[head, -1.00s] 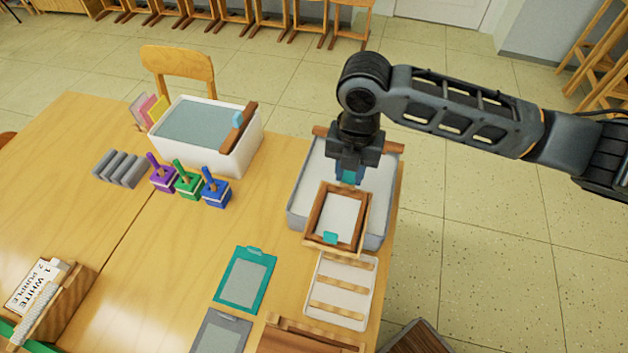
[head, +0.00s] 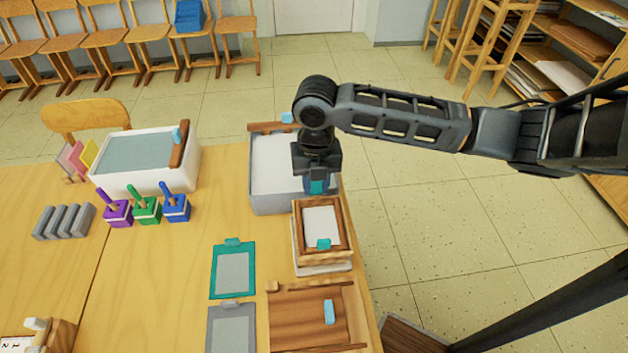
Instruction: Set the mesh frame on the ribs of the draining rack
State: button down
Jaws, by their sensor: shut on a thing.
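The mesh frame (head: 301,235), a brown wooden frame with a pale mesh and teal tabs, is over the draining rack. My gripper (head: 318,190) is shut on the frame's far edge at a teal tab. The white draining rack (head: 322,269) shows only as a strip below the frame's near edge. Its ribs are mostly hidden by the frame. The frame looks level and roughly lined up with the rack. I cannot tell whether it touches the ribs.
A grey tub (head: 268,203) stands just behind the frame. A white vat (head: 150,175) and colored stamp-like blocks (head: 146,210) stand left. A teal-framed panel (head: 232,272) and a wooden board (head: 300,318) lie nearby. The table's right edge is close to the rack.

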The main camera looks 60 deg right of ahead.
aim_at(316, 193)
jog(key=shift+f+b, duration=0.95)
jog(key=shift+f, duration=0.7)
jog(key=shift+f+b, duration=1.3)
jog(key=shift+f, duration=0.3)
dwell(1.6)
dwell(0.3)
jog(key=c, duration=0.8)
grip_release()
jog(key=shift+r+b, duration=0.3)
jog(key=shift+r, duration=3.6)
